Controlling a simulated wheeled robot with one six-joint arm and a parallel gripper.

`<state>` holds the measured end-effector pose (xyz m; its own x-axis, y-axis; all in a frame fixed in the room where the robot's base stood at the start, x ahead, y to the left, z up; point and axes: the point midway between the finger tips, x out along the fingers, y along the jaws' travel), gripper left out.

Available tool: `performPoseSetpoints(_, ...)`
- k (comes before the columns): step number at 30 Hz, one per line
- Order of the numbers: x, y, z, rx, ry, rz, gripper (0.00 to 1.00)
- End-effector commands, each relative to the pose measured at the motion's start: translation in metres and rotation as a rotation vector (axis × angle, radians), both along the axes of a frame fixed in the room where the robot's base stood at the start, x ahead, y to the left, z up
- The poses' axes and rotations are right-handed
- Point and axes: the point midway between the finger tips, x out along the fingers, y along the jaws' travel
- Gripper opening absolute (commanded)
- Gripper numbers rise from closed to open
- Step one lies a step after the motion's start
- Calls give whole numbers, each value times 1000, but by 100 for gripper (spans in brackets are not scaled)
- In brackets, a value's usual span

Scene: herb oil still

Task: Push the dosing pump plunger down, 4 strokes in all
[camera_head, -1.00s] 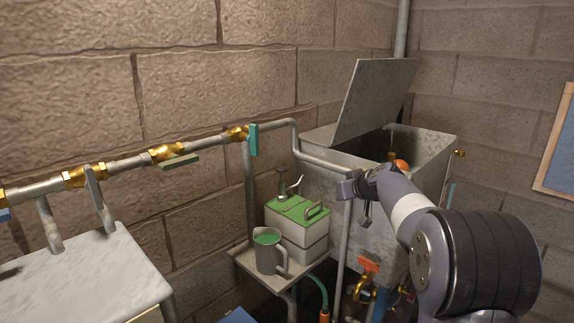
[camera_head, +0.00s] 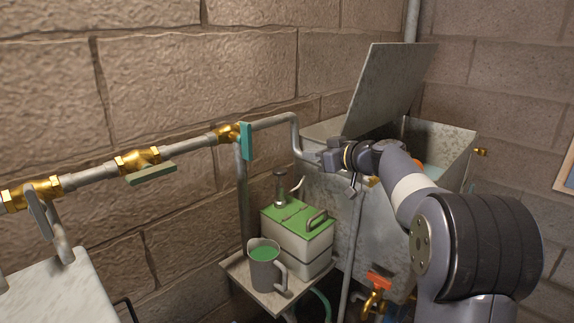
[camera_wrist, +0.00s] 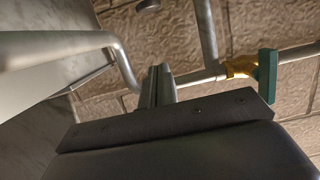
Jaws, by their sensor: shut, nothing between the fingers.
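The dosing pump is a white box with a green lid (camera_head: 300,222) on a small shelf. Its plunger (camera_head: 280,188), a dark knob on a grey stem, stands up at the lid's back left, with a thin bent spout beside it. My gripper (camera_head: 322,158) is shut and empty. In the head view it appears above and to the right of the plunger, in front of the metal tank, apart from the pump.
A grey jug (camera_head: 264,268) with green liquid stands on the shelf (camera_head: 240,272) in front of the pump. A pipe with brass valves (camera_head: 140,160) runs along the wall. The metal tank (camera_head: 345,225) with its raised lid (camera_head: 388,92) stands behind. A teal valve handle (camera_head: 246,141) is nearby.

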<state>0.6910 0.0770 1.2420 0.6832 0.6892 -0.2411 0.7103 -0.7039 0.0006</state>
Motion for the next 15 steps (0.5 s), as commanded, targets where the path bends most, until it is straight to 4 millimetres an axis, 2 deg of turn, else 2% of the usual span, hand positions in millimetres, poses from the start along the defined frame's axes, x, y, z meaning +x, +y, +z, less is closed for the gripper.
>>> performPoseSetpoints(7, 14, 15, -3, 0, 3, 3, 0)
performPoseSetpoints(15, 51, 52, -15, -1, 3, 2, 0)
